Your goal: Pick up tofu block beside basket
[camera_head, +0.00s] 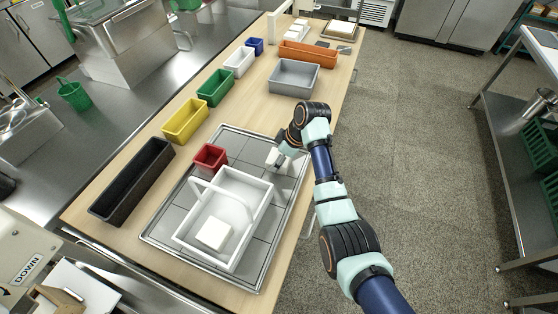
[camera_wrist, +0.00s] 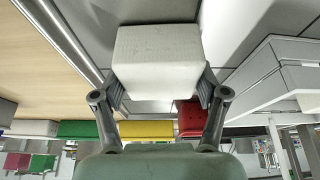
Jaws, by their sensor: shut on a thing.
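My gripper (camera_wrist: 160,98) is shut on a white tofu block (camera_wrist: 157,62), with one finger on each side of it. In the head view my gripper (camera_head: 280,160) is over the far right part of the metal tray, and the white block (camera_head: 273,157) shows partly behind it. I cannot tell whether the block touches the tray. The white basket (camera_head: 256,232) stands on the near part of the tray, with its handle upright. Another tofu block (camera_head: 213,233) lies inside the basket. A pale box-like wall, likely the basket (camera_wrist: 290,72), shows at the right of the wrist view.
The tray (camera_head: 238,134) lies on a wooden table. A small red bin (camera_head: 210,157) stands beside the basket. A black bin (camera_head: 132,180), yellow bin (camera_head: 185,120) and green bin (camera_head: 215,87) line the left side. A grey bin (camera_head: 294,77) stands beyond my gripper.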

